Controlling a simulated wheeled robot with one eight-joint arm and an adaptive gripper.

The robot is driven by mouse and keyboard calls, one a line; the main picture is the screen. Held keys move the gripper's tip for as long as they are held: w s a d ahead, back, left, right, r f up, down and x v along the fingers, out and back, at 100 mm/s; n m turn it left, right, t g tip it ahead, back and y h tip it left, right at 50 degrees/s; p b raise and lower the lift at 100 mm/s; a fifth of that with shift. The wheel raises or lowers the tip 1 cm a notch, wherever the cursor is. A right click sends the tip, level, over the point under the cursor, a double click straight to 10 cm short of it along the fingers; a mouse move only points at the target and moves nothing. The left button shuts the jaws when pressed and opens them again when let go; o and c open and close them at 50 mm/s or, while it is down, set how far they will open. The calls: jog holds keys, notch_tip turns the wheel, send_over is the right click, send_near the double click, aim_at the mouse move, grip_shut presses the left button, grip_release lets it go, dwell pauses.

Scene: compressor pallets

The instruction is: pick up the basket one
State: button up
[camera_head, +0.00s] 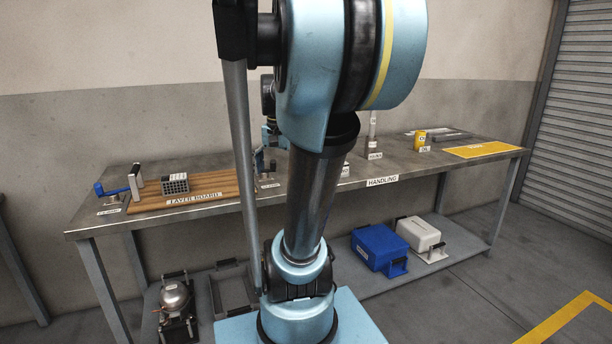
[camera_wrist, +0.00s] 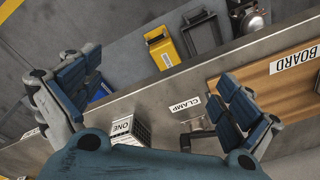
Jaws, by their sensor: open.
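The basket one (camera_wrist: 140,133) is a small pale grid-sided basket with a white "ONE" label, low in the wrist view. It sits on the bench, left of the "CLAMP" label; its lower part is hidden by my gripper body. In the head view my gripper (camera_head: 266,157) is partly hidden behind my arm, over the bench.
A yellow container (camera_head: 420,139) stands at right. The lower shelf holds a blue box (camera_head: 378,246), a white box (camera_head: 418,233) and a yellow box (camera_wrist: 160,48).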

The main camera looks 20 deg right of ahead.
jog(key=w+d+r+m+g, duration=0.1)
jog(key=w+d+r+m, duration=0.4)
jog(key=w+d, duration=0.35)
jog(key=w+d+r+m, duration=0.5)
jog(key=w+d, duration=0.2)
jog(key=w, duration=0.3)
notch_tip(320, 180, down, 17)
jog(key=shift+s+d+f, duration=0.1)
jog(key=shift+d, duration=0.05)
jog(key=shift+c, duration=0.5)
jog(key=c, duration=1.4)
